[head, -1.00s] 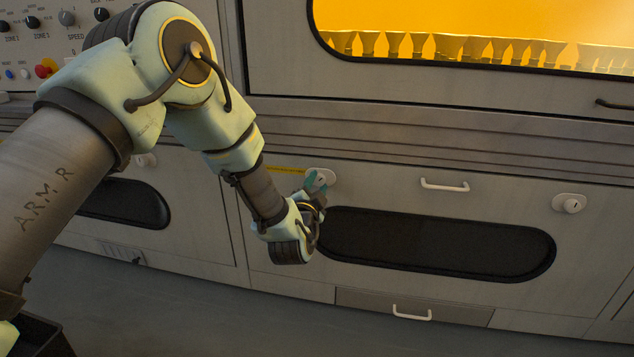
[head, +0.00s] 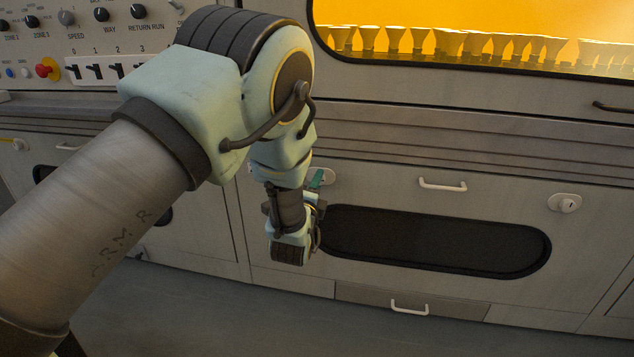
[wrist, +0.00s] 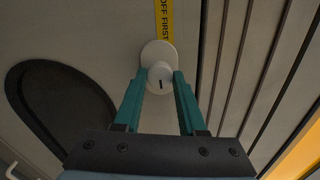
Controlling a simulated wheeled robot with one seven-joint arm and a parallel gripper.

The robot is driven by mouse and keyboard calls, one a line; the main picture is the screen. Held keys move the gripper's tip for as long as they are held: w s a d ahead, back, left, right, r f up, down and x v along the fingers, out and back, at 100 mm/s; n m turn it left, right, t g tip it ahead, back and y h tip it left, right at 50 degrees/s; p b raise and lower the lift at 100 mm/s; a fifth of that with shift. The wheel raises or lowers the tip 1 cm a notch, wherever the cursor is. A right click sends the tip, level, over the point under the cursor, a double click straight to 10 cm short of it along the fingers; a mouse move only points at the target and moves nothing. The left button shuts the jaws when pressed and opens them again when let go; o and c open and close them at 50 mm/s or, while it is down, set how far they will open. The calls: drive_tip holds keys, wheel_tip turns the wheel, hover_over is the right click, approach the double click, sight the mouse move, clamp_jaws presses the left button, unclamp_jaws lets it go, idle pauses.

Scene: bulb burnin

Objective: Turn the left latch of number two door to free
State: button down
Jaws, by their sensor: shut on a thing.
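The left latch (head: 328,176) is a pale round knob on a white plate at the upper left of a grey door with a dark oblong window. A short dark mark on the knob's face runs nearly along the fingers. No door number can be read.
The right latch (head: 565,203), a white handle (head: 442,185) and the dark window (head: 430,241) are on the same door. A yellow label (wrist: 164,20) ends beside the left latch. A lower drawer handle (head: 409,308) juts out. A glowing orange window is above.

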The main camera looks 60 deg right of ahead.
drive_tip(key=shift+m, duration=0.5)
drive_tip(key=shift+c, duration=2.4)
unclamp_jaws()
drive_tip(key=p+v, duration=0.2)
drive_tip(key=v, duration=0.8)
drive_tip(key=shift+s+a, duration=0.15)
drive_tip(key=shift+a, duration=0.25)
